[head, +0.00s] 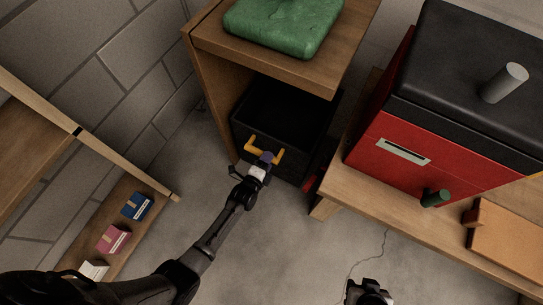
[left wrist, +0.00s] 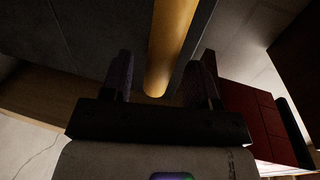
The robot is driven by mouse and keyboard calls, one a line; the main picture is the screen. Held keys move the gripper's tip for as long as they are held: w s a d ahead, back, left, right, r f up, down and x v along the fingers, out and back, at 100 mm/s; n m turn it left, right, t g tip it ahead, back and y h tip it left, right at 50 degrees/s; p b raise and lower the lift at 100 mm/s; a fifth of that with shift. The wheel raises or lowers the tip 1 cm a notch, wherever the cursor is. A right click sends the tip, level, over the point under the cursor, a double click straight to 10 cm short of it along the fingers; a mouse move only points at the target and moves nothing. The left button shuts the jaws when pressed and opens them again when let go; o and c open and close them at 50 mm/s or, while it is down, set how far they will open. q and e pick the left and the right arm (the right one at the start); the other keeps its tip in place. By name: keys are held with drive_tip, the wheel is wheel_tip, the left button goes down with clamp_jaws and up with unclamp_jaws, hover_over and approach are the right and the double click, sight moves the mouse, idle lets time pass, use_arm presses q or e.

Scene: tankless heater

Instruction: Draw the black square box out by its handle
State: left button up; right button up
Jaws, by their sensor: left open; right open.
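The black square box (head: 285,118) sits in the open space under a wooden shelf unit, its open top partly under the upper board. Its yellow handle (head: 279,156) is on the front face. In the left wrist view the yellow handle bar (left wrist: 172,45) runs between the two open fingers (left wrist: 160,80). The fingers stand apart on both sides of the bar; I cannot tell if either touches it. My right gripper (head: 368,290) is at the bottom edge, open and away from the box.
A green bundle (head: 285,22) lies on the wooden unit's top (head: 325,75). A red and black chest (head: 430,150) stands on a low wooden bench (head: 345,185) at right. Several small boxes (head: 137,206) sit on a shelf at left. The floor (head: 290,235) before the box is clear.

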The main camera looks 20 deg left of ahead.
use_arm(q)
drive_tip(key=b+x, duration=0.1)
drive_tip(key=x, duration=0.3)
drive_tip(key=shift+b, duration=0.3)
drive_tip(key=shift+s, duration=0.1)
drive_tip(key=c, duration=0.6)
clamp_jaws()
